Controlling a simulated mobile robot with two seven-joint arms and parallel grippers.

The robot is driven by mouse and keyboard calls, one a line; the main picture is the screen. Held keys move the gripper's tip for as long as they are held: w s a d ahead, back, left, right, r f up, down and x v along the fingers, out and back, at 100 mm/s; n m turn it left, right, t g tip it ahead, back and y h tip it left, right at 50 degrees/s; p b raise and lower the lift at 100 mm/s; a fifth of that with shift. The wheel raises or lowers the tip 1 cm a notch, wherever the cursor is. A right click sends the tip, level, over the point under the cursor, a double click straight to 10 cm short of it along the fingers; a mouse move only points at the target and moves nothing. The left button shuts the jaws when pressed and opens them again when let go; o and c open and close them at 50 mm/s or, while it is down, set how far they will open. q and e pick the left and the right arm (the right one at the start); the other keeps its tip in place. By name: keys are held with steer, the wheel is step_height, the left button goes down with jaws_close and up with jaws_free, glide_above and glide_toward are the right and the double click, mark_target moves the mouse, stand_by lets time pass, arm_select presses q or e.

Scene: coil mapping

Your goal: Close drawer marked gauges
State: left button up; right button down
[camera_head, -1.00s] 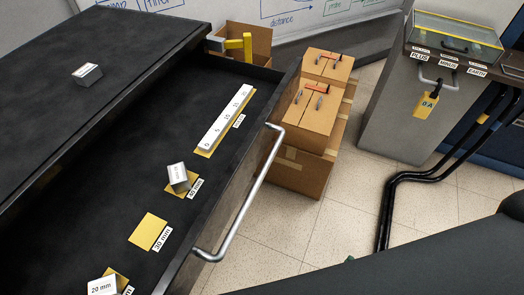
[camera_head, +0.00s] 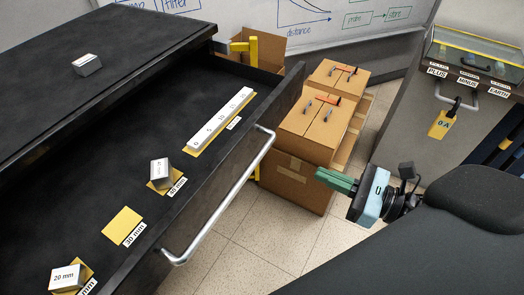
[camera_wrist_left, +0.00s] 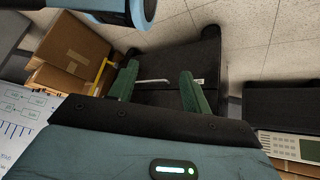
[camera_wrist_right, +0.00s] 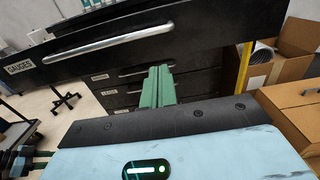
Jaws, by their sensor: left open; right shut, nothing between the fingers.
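The drawer marked gauges is the black open drawer (camera_head: 190,206) pulled out from the black cabinet (camera_head: 130,45) in the head view. Its silver bar handle (camera_head: 225,200) is on its front. In the right wrist view the drawer front (camera_wrist_right: 190,30) carries a GAUGES label (camera_wrist_right: 19,67) and the handle (camera_wrist_right: 110,42). My right gripper (camera_head: 322,176) is shut and empty, to the right of the handle and apart from it; its fingers also show in the right wrist view (camera_wrist_right: 158,75). My left gripper (camera_wrist_left: 155,85) is open and empty in the left wrist view.
The drawer holds a white ruler (camera_head: 220,118) and metal blocks (camera_head: 160,172) on yellow patches. Another block (camera_head: 87,65) sits on the cabinet top. Cardboard boxes (camera_head: 315,125) stand beyond the drawer.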

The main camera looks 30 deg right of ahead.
mark_target(254, 145)
steer(key=p+x, duration=0.5)
steer(key=x, duration=0.8)
steer(key=shift+r, duration=0.1)
arm_select(q)
steer(key=shift+t, duration=0.4)
steer(key=shift+w+a+r, duration=0.1)
steer(key=shift+w+r, duration=0.15)
steer(key=shift+r, duration=0.6)
steer(key=shift+w+r, duration=0.3)
steer(key=shift+r, duration=0.55)
steer(key=shift+w+a+r, duration=0.1)
steer(key=shift+w+r, duration=0.15)
steer(key=shift+r, duration=0.6)
arm_select(e)
steer(key=shift+w+a, duration=0.35)
steer(key=shift+w, duration=0.1)
arm_select(q)
steer(key=shift+w, duration=0.2)
arm_select(e)
steer(key=shift+w, duration=0.1)
